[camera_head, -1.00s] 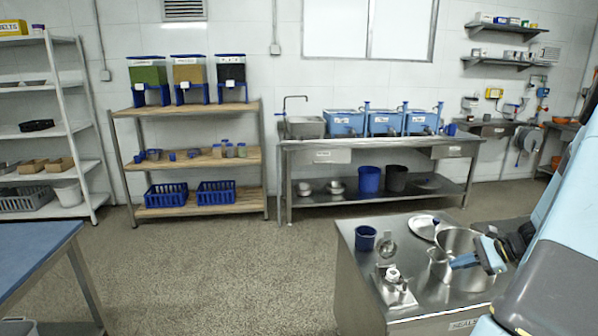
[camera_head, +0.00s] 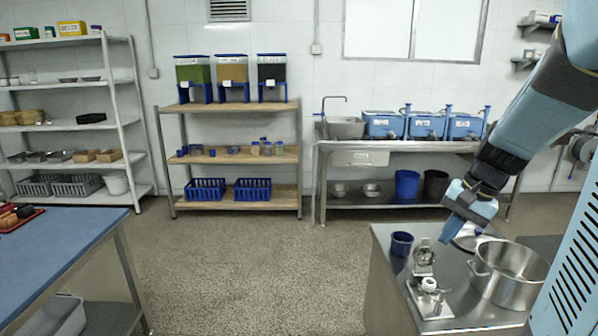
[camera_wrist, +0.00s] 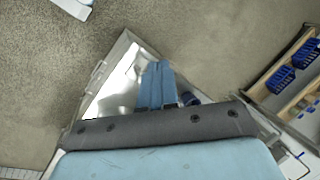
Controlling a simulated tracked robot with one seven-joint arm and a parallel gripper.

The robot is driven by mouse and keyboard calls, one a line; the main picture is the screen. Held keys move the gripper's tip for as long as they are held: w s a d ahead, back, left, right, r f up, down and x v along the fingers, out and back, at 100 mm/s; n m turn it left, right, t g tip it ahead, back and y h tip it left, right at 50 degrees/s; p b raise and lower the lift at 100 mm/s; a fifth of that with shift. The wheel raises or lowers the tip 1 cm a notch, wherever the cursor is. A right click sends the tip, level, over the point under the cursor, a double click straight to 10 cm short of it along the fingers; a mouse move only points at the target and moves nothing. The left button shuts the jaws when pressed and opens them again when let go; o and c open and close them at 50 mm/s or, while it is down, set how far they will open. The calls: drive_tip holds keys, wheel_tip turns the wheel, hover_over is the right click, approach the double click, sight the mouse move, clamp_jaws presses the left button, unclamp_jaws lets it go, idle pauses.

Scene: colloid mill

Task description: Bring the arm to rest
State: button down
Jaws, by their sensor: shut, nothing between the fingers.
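My arm reaches down from the upper right in the head view. My gripper (camera_head: 448,238) hangs above the steel table (camera_head: 400,310), pointing down and to the left. Its blue fingers (camera_wrist: 157,68) lie side by side in the wrist view, shut with nothing between them. The gripper is clear of the steel pot (camera_head: 507,275), which stands to its lower right on the table.
A blue cup (camera_head: 401,243) and a small metal device (camera_head: 428,290) stand on the steel table. A blue-topped table (camera_head: 65,245) is at left. Shelving (camera_head: 235,151) and a sink bench (camera_head: 345,150) line the wall. Open floor lies between.

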drive_tip(key=s+a+r+n+t+h, duration=0.3)
drive_tip(key=s+a+r+n, duration=0.4)
drive_tip(key=s, duration=0.5)
drive_tip(key=shift+s+a+r+t, duration=0.35)
drive_tip(key=shift+a+r+t, duration=0.05)
drive_tip(key=shift+a+r, duration=0.45)
